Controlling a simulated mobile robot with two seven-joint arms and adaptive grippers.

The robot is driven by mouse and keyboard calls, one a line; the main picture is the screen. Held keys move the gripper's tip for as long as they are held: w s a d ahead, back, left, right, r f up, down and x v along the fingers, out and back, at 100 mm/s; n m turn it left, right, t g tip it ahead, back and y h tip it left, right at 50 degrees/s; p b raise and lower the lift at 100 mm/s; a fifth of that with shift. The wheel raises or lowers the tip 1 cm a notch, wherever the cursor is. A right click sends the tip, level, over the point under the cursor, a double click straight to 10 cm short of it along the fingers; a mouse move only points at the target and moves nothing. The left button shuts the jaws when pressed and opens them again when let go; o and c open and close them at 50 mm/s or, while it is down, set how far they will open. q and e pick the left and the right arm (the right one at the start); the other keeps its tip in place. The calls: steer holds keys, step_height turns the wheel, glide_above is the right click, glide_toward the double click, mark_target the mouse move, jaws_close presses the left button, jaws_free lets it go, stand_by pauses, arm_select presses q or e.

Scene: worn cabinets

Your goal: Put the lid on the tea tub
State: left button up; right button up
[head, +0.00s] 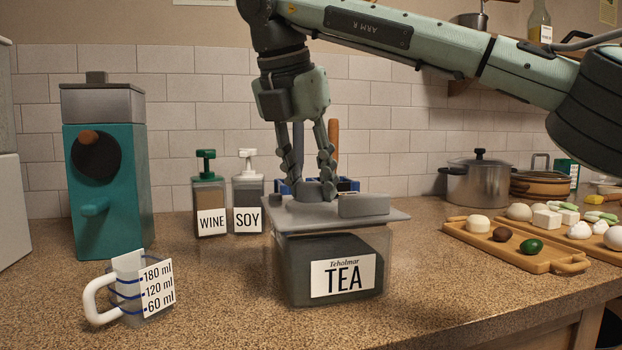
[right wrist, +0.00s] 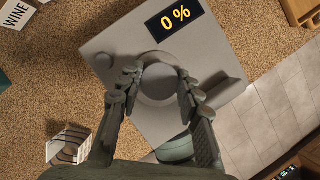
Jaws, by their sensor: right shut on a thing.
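The tea tub (head: 296,280) is a clear box with dark contents and a TEA label, upright on the counter. Its grey square lid (head: 290,213) is over the tub's top, roughly level; it is on the rim or just above it, I cannot tell which. In the right wrist view the lid (right wrist: 115,50) shows a "0 %" display and a round knob. My right gripper (head: 316,190) points down with its fingers shut on either side of this knob, also seen in the right wrist view (right wrist: 158,85). My left gripper is not in view.
A measuring cup (head: 130,290) stands front left, a teal machine (head: 110,190) behind it. WINE (head: 210,205) and SOY (head: 247,195) dispensers stand behind the tub. A wooden tray (head: 500,250) with food and a pot (head: 478,183) are at right.

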steer(key=shift+f+b, duration=0.8)
steer(key=shift+f, duration=0.05)
stand_by(0.5)
steer(key=shift+f, duration=0.1)
jaws_close()
steer(key=o, duration=1.2)
jaws_free()
steer(key=v, duration=1.2)
